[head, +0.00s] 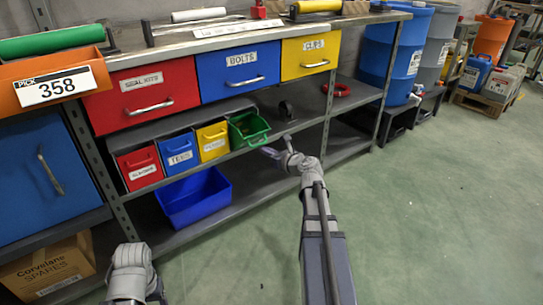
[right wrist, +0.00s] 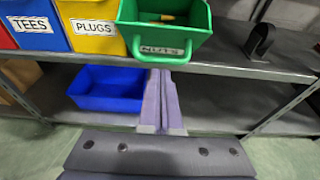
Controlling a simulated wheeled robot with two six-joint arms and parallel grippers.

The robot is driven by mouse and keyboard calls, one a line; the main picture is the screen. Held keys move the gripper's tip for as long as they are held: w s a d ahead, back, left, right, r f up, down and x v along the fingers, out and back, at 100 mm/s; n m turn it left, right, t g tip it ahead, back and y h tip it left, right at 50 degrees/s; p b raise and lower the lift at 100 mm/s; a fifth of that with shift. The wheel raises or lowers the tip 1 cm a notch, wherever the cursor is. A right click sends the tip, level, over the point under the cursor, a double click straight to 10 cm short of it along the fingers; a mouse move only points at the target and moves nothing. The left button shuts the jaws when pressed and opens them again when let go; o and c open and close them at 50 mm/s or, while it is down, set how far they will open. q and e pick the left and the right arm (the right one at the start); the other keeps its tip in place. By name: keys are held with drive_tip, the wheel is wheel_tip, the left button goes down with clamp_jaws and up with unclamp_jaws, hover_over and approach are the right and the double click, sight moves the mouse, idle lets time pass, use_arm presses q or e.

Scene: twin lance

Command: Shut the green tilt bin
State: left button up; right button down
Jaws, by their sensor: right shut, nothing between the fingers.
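The green tilt bin (head: 248,127) is at the right end of a row of small bins on the shelf under the drawers. It is tipped forward and open, with its inside showing. In the right wrist view the green bin (right wrist: 165,30) carries the label NUTS and a front handle, and some small things lie inside. My right gripper (head: 272,152) is shut and empty, just below and in front of the bin. In the right wrist view its fingertips (right wrist: 160,75) are together just under the bin's front. My left arm shows at the bottom left, but its gripper is not clearly visible.
Red, blue and yellow tilt bins (head: 212,142) stand upright to the left. An open blue crate (head: 193,200) sits on the lower shelf. Large drawers (head: 239,70) are above. A dark bracket (right wrist: 260,40) stands right of the green bin. The floor to the right is clear.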

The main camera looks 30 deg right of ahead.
sight(258, 134)
drive_tip(key=shift+w+r, duration=0.1)
drive_tip(key=shift+w, duration=0.05)
idle(0.3)
drive_tip(key=shift+w+a+r+g+p, duration=0.1)
drive_tip(key=shift+w+r+g+p, duration=0.2)
drive_tip(key=shift+p, duration=0.65)
drive_tip(key=shift+w+d+r+g+p, duration=0.1)
drive_tip(key=shift+r+g+p, duration=0.2)
drive_tip(key=shift+r+p, duration=0.45)
drive_tip(key=shift+w+a+r+g+p, duration=0.1)
drive_tip(key=shift+w+r+g+p, duration=0.15)
drive_tip(key=shift+p, duration=0.9)
drive_tip(key=w+r+g+p, duration=0.1)
drive_tip(key=p, duration=0.2)
drive_tip(key=w+r+g+p, duration=0.1)
drive_tip(key=p, duration=0.2)
drive_tip(key=shift+r+g+p, duration=0.25)
drive_tip(key=shift+r+p, duration=0.1)
drive_tip(key=shift+p, duration=0.05)
drive_tip(key=shift+w+r+h+p, duration=0.25)
drive_tip(key=shift+w+h+p, duration=0.05)
drive_tip(key=shift+p, duration=0.15)
drive_tip(key=shift+w+a+r+p, duration=0.1)
drive_tip(key=shift+w+r+p, duration=0.45)
drive_tip(key=shift+w, duration=0.35)
drive_tip(key=shift+w+a+r+p, duration=0.1)
drive_tip(key=shift+w+r+p, duration=0.4)
drive_tip(key=shift+w, duration=0.35)
drive_tip(key=shift+w, duration=0.1)
